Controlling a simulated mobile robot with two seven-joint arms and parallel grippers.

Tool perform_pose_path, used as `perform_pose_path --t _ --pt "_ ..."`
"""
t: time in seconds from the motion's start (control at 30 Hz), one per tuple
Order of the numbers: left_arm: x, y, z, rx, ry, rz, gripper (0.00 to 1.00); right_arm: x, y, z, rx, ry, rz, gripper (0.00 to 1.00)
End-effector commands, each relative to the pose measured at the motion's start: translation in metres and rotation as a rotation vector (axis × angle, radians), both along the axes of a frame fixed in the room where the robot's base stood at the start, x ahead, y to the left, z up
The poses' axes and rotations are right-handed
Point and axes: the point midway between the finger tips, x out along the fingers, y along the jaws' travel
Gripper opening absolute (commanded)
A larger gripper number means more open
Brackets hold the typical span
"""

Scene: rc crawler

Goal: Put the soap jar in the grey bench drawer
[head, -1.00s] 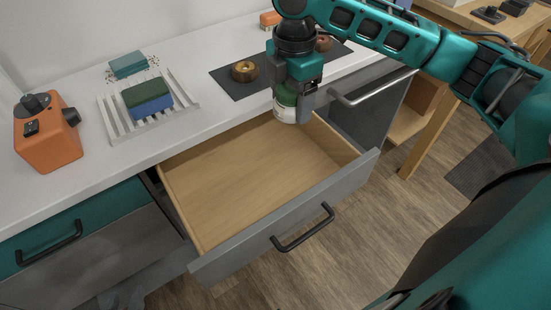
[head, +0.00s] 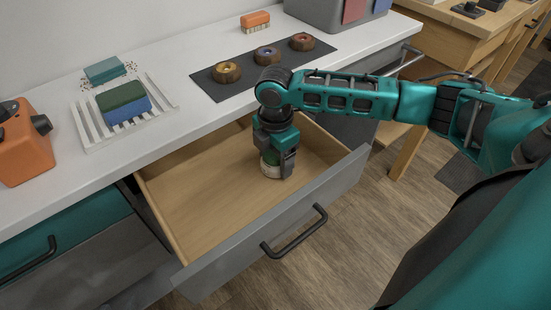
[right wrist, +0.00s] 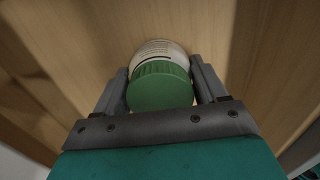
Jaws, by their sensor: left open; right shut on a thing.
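The soap jar (head: 270,166) is white with a green lid and is inside the open drawer, low over or on its wooden bottom; I cannot tell whether it touches. In the right wrist view the jar's green lid (right wrist: 160,88) sits between my two fingers. My right gripper (head: 276,160) is shut on the jar, pointing down from above. The grey bench drawer (head: 205,200) is pulled out, with a grey front and a black handle. My left gripper is not in view.
The drawer's left part is clear.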

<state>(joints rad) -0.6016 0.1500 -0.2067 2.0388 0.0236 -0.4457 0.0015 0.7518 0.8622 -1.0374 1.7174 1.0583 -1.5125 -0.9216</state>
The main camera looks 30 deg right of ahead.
Motion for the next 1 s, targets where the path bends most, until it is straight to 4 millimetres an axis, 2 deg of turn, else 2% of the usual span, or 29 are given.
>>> perform_pose_path --t 0.37,0.4,0.6,0.67,0.9,1.0 --pt "0.002 0.000 0.004 0.000 -0.007 0.000 0.43 0.000 0.000 -0.003 0.001 0.000 -0.001 0.37" --pt "0.002 0.001 0.003 0.000 -0.007 0.001 0.43 0.000 0.000 -0.004 0.000 0.000 -0.001 0.74" --pt "0.002 0.003 0.002 0.003 -0.007 0.005 0.43 0.000 0.000 -0.003 0.000 0.000 -0.001 0.93" --pt "0.002 0.003 0.001 0.003 -0.006 0.005 0.43 0.000 0.000 -0.003 0.000 0.000 -0.001 0.97" --pt "0.002 0.003 0.000 0.004 -0.006 0.006 0.43 0.000 0.000 -0.002 0.000 -0.001 -0.001 0.97" --pt "0.002 0.003 0.003 0.004 -0.005 0.006 0.43 0.001 0.000 0.008 -0.001 -0.003 0.000 0.97"
